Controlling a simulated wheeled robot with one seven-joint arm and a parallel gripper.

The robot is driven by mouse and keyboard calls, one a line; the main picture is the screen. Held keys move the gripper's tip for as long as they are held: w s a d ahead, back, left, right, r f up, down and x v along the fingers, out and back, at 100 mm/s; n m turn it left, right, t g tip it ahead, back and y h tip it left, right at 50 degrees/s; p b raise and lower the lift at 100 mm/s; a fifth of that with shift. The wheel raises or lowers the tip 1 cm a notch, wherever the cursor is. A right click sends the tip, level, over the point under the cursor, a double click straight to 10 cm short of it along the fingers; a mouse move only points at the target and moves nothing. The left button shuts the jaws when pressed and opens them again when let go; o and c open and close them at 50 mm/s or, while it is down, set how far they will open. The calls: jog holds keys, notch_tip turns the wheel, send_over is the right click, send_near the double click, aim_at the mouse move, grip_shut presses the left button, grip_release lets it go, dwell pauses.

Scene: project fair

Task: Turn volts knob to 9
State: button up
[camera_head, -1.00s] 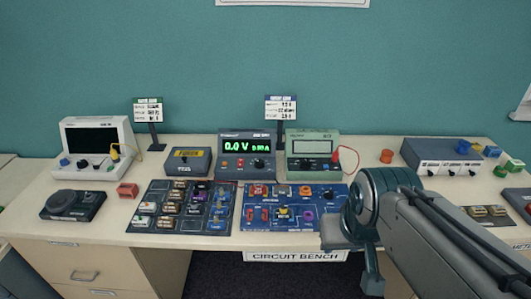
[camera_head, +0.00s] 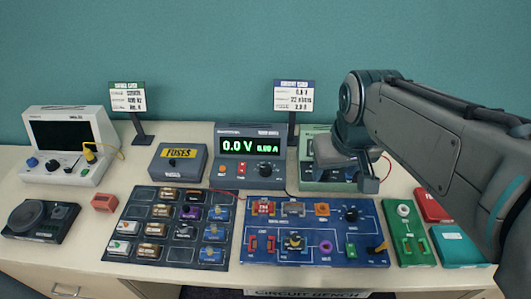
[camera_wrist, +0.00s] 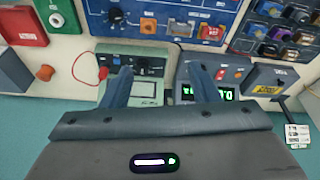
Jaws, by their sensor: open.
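The power supply (camera_head: 222,147) is a dark grey box at the back middle of the bench. Its green display (camera_head: 250,146) reads 0.0 V and 0.00 A. A black round knob (camera_head: 265,170) sits at the right of its front, with small red and orange buttons to the left; any knob scale is too small to read. My gripper (camera_head: 356,180) is right of the supply, in front of the green meter (camera_head: 308,178). In the wrist view, my gripper (camera_wrist: 162,78) is open and empty, its fingers over the meter and supply. The right finger seems to hide the knob.
A FUSES box (camera_head: 196,172) stands left of the supply. A sign stand (camera_head: 292,97) rises behind. A red cable (camera_wrist: 76,70) runs beside the meter.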

jog(key=w+a+f+n+g+b, duration=0.2)
jog(key=w+a+n, duration=0.3)
jog(key=w, duration=0.7)
jog(key=n+g+b, duration=0.1)
jog(key=n+b, duration=0.1)
send_over(266, 168)
notch_tip(266, 168, down, 5)
notch_tip(266, 168, down, 14)
jog(key=shift+w+r+p, duration=0.1)
jog(key=shift+p, duration=0.6)
jog(key=c, duration=1)
